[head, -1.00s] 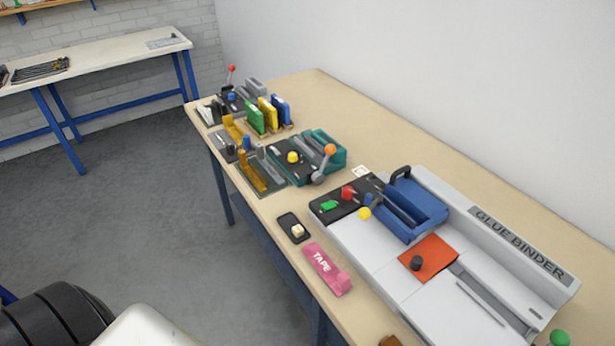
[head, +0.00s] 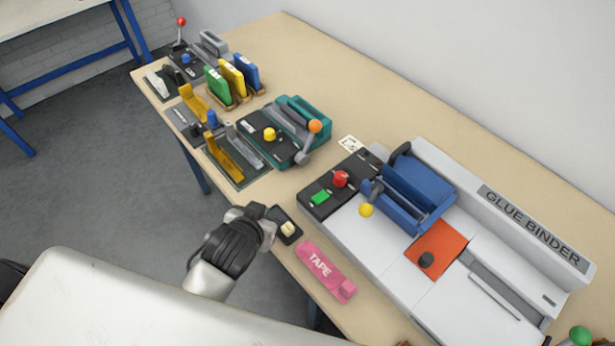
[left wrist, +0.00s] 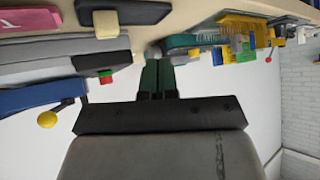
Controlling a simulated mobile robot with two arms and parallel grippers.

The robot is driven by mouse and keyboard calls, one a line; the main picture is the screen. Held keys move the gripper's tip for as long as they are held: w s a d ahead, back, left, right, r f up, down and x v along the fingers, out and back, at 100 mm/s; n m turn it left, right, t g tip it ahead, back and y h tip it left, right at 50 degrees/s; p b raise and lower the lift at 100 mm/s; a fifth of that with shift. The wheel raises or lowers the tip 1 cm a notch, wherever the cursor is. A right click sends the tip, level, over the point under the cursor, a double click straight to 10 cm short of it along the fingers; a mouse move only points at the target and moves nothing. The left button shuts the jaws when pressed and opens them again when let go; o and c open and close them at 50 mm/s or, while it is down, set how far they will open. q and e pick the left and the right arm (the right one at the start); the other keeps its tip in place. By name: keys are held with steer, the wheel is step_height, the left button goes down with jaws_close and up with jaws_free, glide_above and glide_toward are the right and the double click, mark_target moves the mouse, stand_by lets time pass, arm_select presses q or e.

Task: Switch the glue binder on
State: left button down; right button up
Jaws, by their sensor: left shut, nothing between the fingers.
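The glue binder (head: 405,278) is a long grey-white machine on the bench, with a dark control panel (head: 318,207) at its left end. The panel has a green button (head: 320,198) and a red knob (head: 341,179). The green button also shows in the left wrist view (left wrist: 106,79), which is upside down. A blue clamp (head: 418,190) with a yellow-knobbed lever (head: 366,210) sits beside the panel. My left gripper (head: 268,216) is at the bench's front edge, left of the panel and apart from it. Its dark green fingers (left wrist: 158,76) are shut and empty. My right gripper is not in view.
A small black pad with a cream block (head: 288,229) lies by my left gripper. A pink tape holder (head: 324,272) lies in front of the binder. A teal machine with an orange knob (head: 315,126) stands further left. Clear bench lies behind it.

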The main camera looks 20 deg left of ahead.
arm_select(q)
steer(key=w+d+r+m+t+h, duration=0.2)
steer(key=w+d+r+t+h, duration=0.25)
steer(key=r, duration=0.45)
steer(key=w+d+r+m+t+h, duration=0.3)
steer(key=w+d+r+t, duration=0.25)
steer(key=r, duration=0.25)
steer(key=s+d+r+m+g+h, duration=0.2)
steer(key=d+m+g+h, duration=0.35)
steer(key=m+g, duration=0.45)
steer(key=s+d+r+m+g+h, duration=0.2)
steer(key=d+m+g+h, duration=0.4)
steer(key=m+g, duration=0.45)
steer(key=w+a+f+n+g+y, duration=0.1)
steer(key=w+a+f+y, duration=0.1)
steer(key=a+y, duration=0.5)
steer(key=w+a+f+g+y, duration=0.1)
steer(key=w+a+f+y, duration=0.2)
steer(key=a+y, duration=0.4)
steer(key=shift+f+n+y, duration=0.35)
steer(key=shift+f+y, duration=0.4)
steer(key=shift+y, duration=0.25)
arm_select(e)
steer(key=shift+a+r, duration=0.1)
